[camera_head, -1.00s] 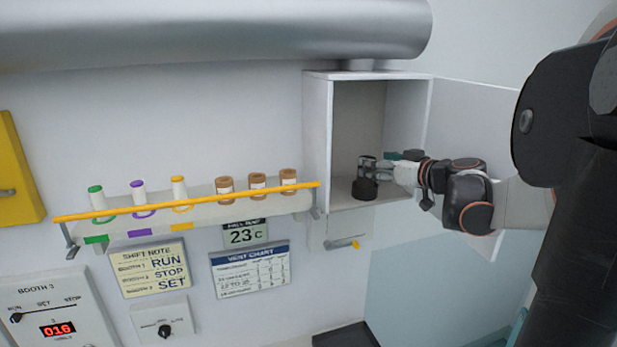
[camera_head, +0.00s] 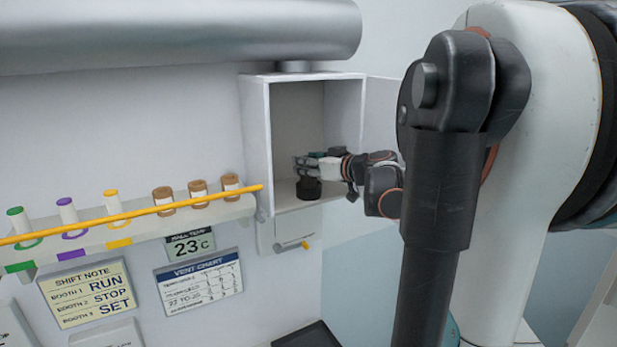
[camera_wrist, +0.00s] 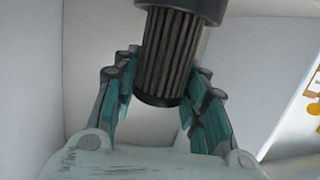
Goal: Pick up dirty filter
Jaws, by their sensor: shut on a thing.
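The dirty filter (camera_wrist: 170,55) is a dark grey pleated cylinder with black end caps. In the wrist view it stands between the two teal-padded fingers of my gripper (camera_wrist: 163,95), which is shut on it. The wider black part at its upper end in that view is cut off by the frame edge. In the head view my gripper (camera_head: 303,164) is inside the open white wall cabinet (camera_head: 257,150). A round black base (camera_head: 308,189) shows just below the fingers, on or close to the cabinet floor. The fingers hide most of the filter there.
The cabinet door (camera_head: 384,110) stands open on the right, behind my arm. Left of the cabinet, a shelf (camera_head: 150,222) with a yellow rail (camera_head: 130,214) carries several capped containers. A metal duct (camera_head: 180,35) runs above. A small lever (camera_head: 292,245) is below the cabinet.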

